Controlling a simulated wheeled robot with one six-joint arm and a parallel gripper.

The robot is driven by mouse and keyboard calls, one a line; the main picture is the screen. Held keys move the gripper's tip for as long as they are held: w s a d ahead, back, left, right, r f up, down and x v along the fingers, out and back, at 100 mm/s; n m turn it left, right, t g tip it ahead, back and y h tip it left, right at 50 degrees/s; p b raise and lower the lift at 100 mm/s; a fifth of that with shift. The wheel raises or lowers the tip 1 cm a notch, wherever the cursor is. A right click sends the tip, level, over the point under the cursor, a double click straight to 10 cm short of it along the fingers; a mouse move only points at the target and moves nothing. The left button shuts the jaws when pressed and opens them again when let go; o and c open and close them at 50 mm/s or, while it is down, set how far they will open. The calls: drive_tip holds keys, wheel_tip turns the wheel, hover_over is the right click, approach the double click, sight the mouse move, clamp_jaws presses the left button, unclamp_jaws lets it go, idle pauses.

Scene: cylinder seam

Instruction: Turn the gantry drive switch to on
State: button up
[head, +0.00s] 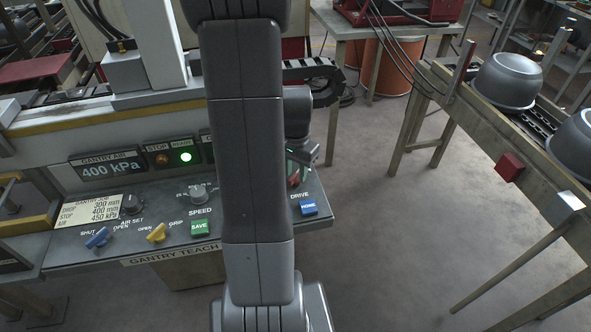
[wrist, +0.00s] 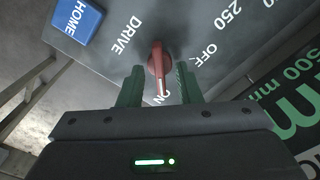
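The gantry drive switch is a red knob (wrist: 157,62) with a white pointer line, on the grey panel in the wrist view. Its pointer is at the ON mark, which the knob and my gripper partly cover. The OFF mark (wrist: 208,50) is to its right. My gripper (wrist: 159,75) is open, with one green finger on each side of the knob and a visible gap to each. In the head view the red knob (head: 294,179) shows just right of my arm, partly hidden; my fingers are hard to make out there.
A blue HOME button (wrist: 75,20) is near the switch. The green SAVE button (head: 200,228), yellow grip lever (head: 156,233) and blue lever (head: 97,238) are left of my arm. A conveyor with grey pots (head: 507,80) stands at the right. Open floor lies between.

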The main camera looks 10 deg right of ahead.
sight(295, 174)
wheel_tip(295, 174, up, 14)
idle(0.7)
drive_tip(key=shift+f, duration=0.2)
wheel_tip(295, 174, down, 14)
drive_tip(key=shift+r, duration=0.1)
idle(0.6)
drive_tip(key=shift+r, duration=0.15)
